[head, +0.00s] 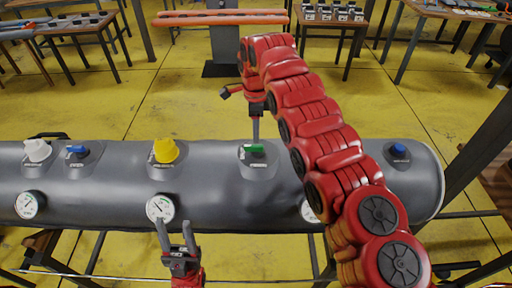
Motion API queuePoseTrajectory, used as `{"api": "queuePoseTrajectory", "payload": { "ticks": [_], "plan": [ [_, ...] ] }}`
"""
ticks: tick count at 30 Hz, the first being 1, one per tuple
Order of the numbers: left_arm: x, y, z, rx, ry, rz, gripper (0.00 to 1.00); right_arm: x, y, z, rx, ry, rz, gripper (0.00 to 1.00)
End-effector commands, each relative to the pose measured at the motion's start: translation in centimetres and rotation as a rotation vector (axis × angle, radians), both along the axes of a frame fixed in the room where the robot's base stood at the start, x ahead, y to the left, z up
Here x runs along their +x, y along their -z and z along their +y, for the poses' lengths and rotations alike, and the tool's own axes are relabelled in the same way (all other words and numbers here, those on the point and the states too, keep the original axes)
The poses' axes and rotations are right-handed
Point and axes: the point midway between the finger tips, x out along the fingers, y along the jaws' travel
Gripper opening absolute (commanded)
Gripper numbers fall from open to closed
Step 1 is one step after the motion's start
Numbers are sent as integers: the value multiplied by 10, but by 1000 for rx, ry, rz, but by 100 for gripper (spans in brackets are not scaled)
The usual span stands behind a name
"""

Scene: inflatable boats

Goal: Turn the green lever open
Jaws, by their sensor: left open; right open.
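The green lever (254,148) sits on a dark valve mount on top of the long grey inflatable tube (232,205). My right gripper (256,136) reaches over the tube from the right and points down just above and behind the lever. Its fingers show nearly edge-on, and I cannot tell whether they touch the lever. My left gripper (175,228) is open and empty in front of the tube, below the middle gauge, with its two fingers apart and pointing up.
The tube also carries a yellow knob (165,150), a white knob (37,150) and blue levers (76,150) (398,148). Round gauges (160,208) line its front side, one partly behind my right arm.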

Motion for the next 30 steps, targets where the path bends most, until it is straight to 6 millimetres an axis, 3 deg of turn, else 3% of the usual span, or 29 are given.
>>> {"api": "queuePoseTrajectory", "payload": {
  "ticks": [9,21,30],
  "plan": [
    [0,-18,0,0,0,0,50,-1,51,-1,-1,1,7,50],
    [0,-19,0,0,0,0,50,-1,61,0,-1,1,4,50],
    [0,-19,0,0,0,0,50,-1,61,0,-1,0,4,0]
  ]
}}
